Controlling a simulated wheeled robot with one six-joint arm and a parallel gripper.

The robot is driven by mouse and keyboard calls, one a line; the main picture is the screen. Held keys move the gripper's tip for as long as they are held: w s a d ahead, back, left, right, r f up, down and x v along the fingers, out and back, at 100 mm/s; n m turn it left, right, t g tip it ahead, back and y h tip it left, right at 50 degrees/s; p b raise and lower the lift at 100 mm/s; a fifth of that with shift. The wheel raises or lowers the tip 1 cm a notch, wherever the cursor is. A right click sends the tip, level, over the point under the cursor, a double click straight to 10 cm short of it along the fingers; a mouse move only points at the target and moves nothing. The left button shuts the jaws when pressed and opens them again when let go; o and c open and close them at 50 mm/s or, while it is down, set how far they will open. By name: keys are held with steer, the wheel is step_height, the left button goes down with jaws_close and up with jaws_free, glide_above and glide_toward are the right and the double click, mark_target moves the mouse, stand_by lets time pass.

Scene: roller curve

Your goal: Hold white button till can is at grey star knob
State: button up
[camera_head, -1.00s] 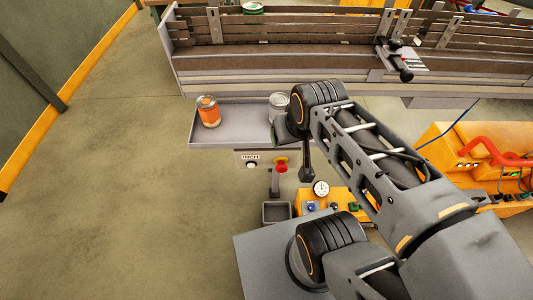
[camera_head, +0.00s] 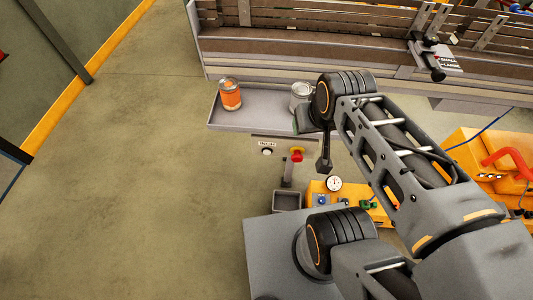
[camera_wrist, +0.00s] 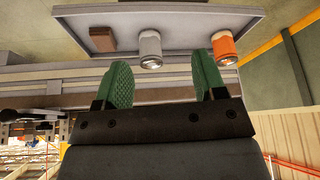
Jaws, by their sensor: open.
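The white button (camera_head: 266,152) is on the front panel below the grey tray (camera_head: 228,124), with a label above it and a red button (camera_head: 296,156) to its right. A can with an orange label (camera_head: 230,94) stands at the tray's left, and a plain grey can (camera_head: 300,92) stands at its right. Both cans also show in the wrist view, beyond my gripper (camera_wrist: 161,85). Its two green fingers are apart with nothing between them. In the head view my wrist mostly hides the gripper near the grey can. I cannot make out a grey star knob for certain.
A conveyor with side rails (camera_head: 300,45) runs behind the tray, with black clamp handles (camera_head: 438,74) at right. An orange box with a gauge (camera_head: 334,184) and a small grey bin (camera_head: 287,200) sit below the panel. Floor at left is clear.

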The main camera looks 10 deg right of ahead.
jaws_close()
stand_by(0.4)
stand_by(1.0)
